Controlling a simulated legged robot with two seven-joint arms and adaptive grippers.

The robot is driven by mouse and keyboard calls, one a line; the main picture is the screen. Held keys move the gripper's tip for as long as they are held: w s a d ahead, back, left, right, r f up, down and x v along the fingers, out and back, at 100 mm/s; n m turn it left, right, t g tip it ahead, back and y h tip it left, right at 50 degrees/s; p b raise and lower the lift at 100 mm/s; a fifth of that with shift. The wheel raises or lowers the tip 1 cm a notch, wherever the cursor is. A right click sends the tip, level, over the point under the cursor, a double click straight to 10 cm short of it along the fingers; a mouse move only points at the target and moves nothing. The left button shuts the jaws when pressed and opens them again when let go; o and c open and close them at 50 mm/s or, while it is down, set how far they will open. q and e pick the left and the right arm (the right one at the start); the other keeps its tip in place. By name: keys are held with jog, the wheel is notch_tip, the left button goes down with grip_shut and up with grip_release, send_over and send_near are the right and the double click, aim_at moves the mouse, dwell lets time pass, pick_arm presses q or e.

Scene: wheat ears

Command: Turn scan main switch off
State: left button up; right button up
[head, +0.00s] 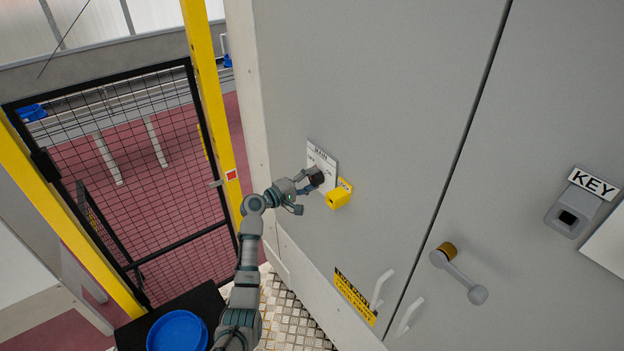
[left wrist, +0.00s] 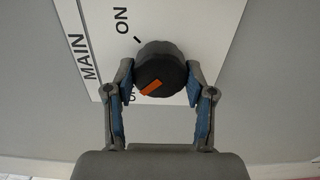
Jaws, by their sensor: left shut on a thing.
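The main switch is a round black knob (head: 316,178) on a white plate marked MAIN (head: 323,158), fixed to a grey cabinet door. My left gripper (head: 309,182) is shut on this knob. In the left wrist view the knob (left wrist: 160,66) sits between the two blue-padded fingers, one touching each side. Its orange mark (left wrist: 151,88) lies on the lower part of the knob, slanted. The ON label (left wrist: 122,20) with its tick is at the upper left. A second label at the lower left is mostly hidden by the finger and knob. My right gripper is out of view.
A yellow block (head: 339,200) sits just below the plate. A door handle (head: 458,275) and a KEY switch box (head: 572,217) are on the right. A black mesh gate (head: 150,170) stands left, with a blue bowl (head: 177,331) on a dark surface below.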

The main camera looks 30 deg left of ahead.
pick_arm(q)
jog(key=shift+a, duration=0.1)
jog(key=o, duration=1)
jog(key=shift+c, duration=0.2)
jog(key=shift+o, duration=1)
jog(key=shift+f, duration=0.1)
jog(key=shift+a, duration=0.2)
jog(key=shift+s+a+f, duration=0.1)
jog(key=shift+s+a, duration=0.05)
jog(key=v, duration=1.1)
jog(key=shift+s+a, duration=0.15)
jog(key=shift+s, duration=0.1)
